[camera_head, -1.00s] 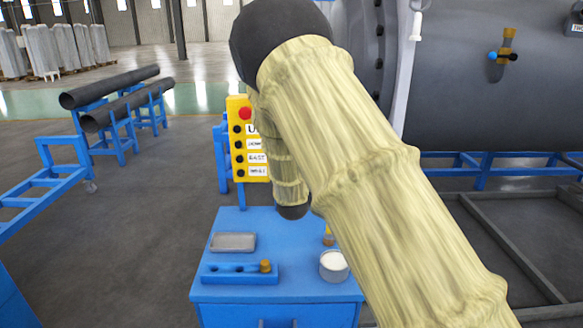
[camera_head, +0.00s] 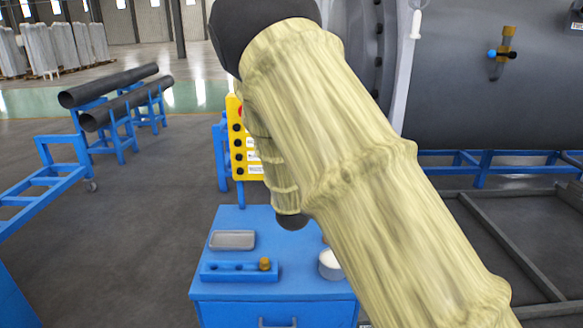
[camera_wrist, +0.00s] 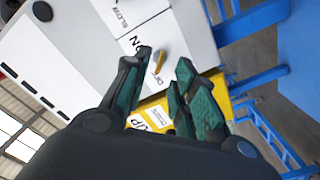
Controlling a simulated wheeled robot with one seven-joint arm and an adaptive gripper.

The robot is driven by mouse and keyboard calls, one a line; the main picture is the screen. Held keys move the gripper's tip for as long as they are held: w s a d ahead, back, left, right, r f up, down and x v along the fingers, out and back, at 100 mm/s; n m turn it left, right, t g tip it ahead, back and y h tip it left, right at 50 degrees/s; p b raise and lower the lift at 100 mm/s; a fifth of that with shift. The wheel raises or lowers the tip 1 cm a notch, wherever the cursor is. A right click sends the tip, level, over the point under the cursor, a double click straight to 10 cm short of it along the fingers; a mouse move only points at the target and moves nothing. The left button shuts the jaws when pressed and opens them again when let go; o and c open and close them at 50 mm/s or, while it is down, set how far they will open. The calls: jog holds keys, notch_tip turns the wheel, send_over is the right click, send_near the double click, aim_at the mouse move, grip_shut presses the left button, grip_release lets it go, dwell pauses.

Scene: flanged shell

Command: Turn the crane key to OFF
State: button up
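The brass-coloured crane key (camera_wrist: 159,63) sits on a white panel (camera_wrist: 185,25) in the wrist view. Black lettering reading ON shows at its upper left, and partly covered lettering starting with OF shows just below it. My gripper (camera_wrist: 164,61) is open, its two dark green-padded fingers on either side of the key in this view. I cannot tell whether either finger touches the key. In the head view the key and my gripper are hidden behind my arm.
A yellow button box (camera_head: 238,150) stands behind my arm; its UP label shows in the wrist view (camera_wrist: 160,118). A blue cabinet (camera_head: 215,290) holds a grey tray (camera_head: 232,240), a blue block (camera_head: 225,272) and a white-filled cup (camera_head: 329,265). Blue rails (camera_wrist: 255,22) lie right of the panel.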

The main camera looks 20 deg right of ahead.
jog(key=shift+v, duration=1.35)
